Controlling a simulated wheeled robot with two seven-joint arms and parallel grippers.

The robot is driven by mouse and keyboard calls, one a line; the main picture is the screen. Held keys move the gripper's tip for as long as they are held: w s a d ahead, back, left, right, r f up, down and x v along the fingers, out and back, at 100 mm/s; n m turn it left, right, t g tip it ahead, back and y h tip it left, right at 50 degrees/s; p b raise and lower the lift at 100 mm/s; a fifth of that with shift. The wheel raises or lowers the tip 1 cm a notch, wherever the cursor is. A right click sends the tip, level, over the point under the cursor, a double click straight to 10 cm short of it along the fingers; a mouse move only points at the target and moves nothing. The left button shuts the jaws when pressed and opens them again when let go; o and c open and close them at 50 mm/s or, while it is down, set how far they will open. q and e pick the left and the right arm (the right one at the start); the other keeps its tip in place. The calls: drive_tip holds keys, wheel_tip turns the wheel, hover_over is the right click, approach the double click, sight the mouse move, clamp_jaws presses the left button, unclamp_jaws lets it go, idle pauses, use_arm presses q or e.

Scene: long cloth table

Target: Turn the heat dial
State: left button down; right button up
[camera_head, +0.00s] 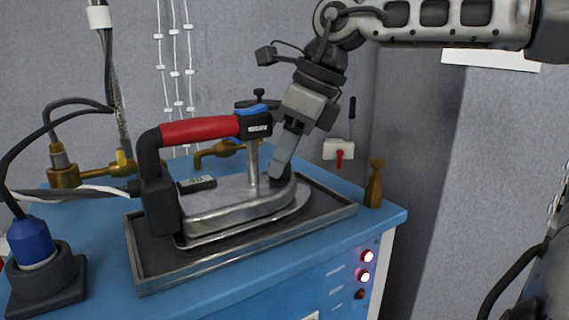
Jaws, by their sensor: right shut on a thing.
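A steam iron with a red handle (202,130) and a metal body (225,203) rests on a dark tray with a metal rim (245,262). A dark round part, which looks like the heat dial (283,187), sits on top of the iron near its front end, right of the metal post. My right gripper (281,168) reaches down from the upper right with its fingers shut on this dial. The fingers hide much of the dial, so its marking cannot be read. My left gripper is out of view.
The tray stands on a blue cabinet (100,285) with lit red buttons (366,265) on its front. Brass fittings (80,177) and hoses stand behind the iron. A blue plug (33,240) is at left, and a brass piece (375,184) is at the right corner.

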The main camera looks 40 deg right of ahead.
drive_tip(key=shift+m+h+b, duration=0.3)
drive_tip(key=shift+m+b, duration=0.1)
drive_tip(key=shift+m, duration=0.4)
drive_tip(key=shift+r, duration=0.1)
drive_tip(key=o, duration=1)
drive_tip(key=p+v, duration=0.1)
drive_tip(key=v, duration=0.7)
drive_tip(key=p+v, duration=0.1)
drive_tip(key=v, duration=0.7)
drive_tip(key=shift+s+a, duration=0.2)
